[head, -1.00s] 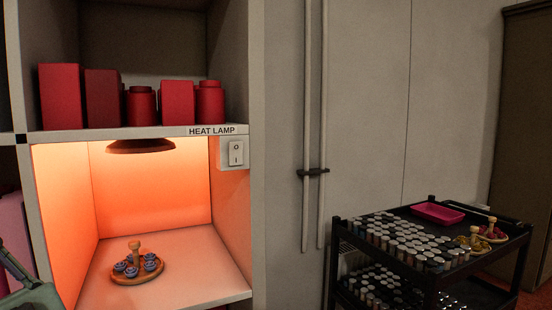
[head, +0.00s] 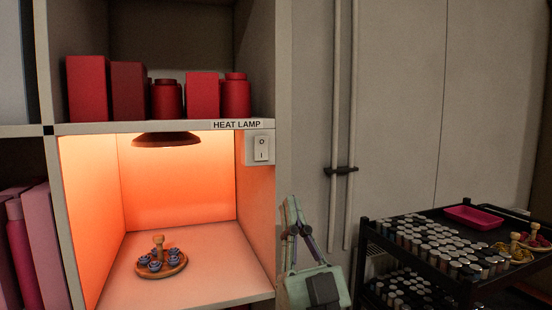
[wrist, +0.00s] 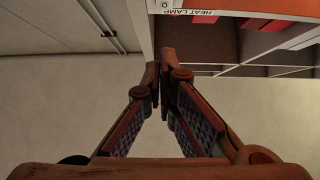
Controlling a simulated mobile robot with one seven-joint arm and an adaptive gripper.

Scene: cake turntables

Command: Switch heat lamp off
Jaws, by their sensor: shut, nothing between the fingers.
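The heat lamp (head: 166,139) hangs under the shelf board and its compartment glows orange, so it is lit. The white rocker switch (head: 261,148), marked O above and I below, is on the compartment's right front edge, under the HEAT LAMP label (head: 237,125). Part of the switch plate (wrist: 165,5) shows at the top edge of the wrist view. My gripper (head: 291,204) is right of and below the switch, pointing up, apart from it. In the wrist view my gripper (wrist: 160,82) has its fingertips together with nothing between them.
A wooden stand (head: 178,264) with blue pieces sits on the compartment floor. Red boxes and jars (head: 128,90) line the shelf above. Vertical pipes (head: 333,150) run up the wall right of the shelf. A black cart (head: 366,232) with several small jars stands at the right.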

